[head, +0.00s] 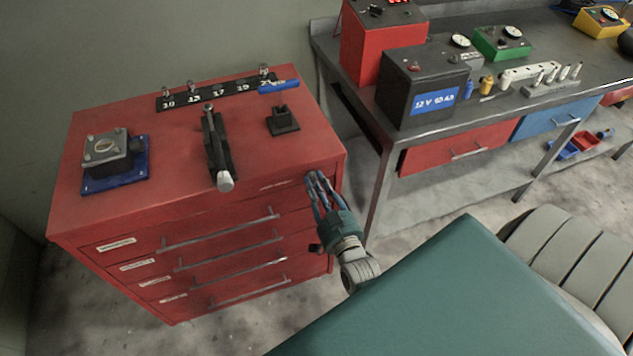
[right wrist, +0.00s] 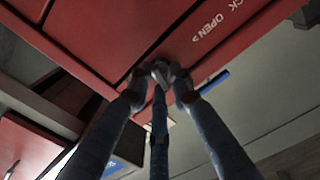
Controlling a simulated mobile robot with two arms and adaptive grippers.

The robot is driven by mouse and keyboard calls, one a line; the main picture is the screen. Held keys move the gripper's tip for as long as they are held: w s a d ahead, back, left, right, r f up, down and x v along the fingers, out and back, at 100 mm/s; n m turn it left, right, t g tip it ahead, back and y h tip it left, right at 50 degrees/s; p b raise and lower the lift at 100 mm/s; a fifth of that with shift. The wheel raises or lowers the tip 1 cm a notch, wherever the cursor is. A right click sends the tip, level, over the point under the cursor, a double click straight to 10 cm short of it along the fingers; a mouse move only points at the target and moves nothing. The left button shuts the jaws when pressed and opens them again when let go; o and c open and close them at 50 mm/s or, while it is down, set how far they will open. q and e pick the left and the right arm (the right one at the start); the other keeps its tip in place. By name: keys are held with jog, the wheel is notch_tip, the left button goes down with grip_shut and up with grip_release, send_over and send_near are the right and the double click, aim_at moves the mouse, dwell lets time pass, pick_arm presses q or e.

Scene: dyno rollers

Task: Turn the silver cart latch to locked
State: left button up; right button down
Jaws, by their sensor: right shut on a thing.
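The silver latch (right wrist: 161,70) is a small knob on the red face of the cart in the right wrist view. White lettering ending in "CK OPEN >" is beside it. My right gripper (right wrist: 160,88) has its fingers closed around the latch and partly hides it, so its exact angle is unclear. In the head view my right gripper (head: 315,180) is at the upper right front corner of the red tool cart (head: 165,235), and hides the latch there. My left gripper is not in view.
On the cart top are a torque wrench (head: 212,140) in a black holder, a socket rail (head: 180,100), a grey block on a blue base (head: 115,183) and a small black stand (head: 283,124). A workbench (head: 480,118) with a battery (head: 425,85) stands right, past a gap.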

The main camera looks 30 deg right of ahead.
jog(key=shift+s+d+f+n+p, duration=0.1)
jog(key=shift+f+n+p, duration=0.1)
jog(key=shift+n, duration=0.55)
jog(key=shift+s+d+f+n+p, duration=0.1)
jog(key=shift+f+n, duration=0.05)
jog(key=shift+n, duration=0.6)
jog(key=c, duration=1.7)
grip_release()
jog(key=shift+c, duration=0.2)
jog(key=shift+d+r, duration=0.15)
jog(key=shift+r, duration=0.05)
jog(key=v, duration=1.2)
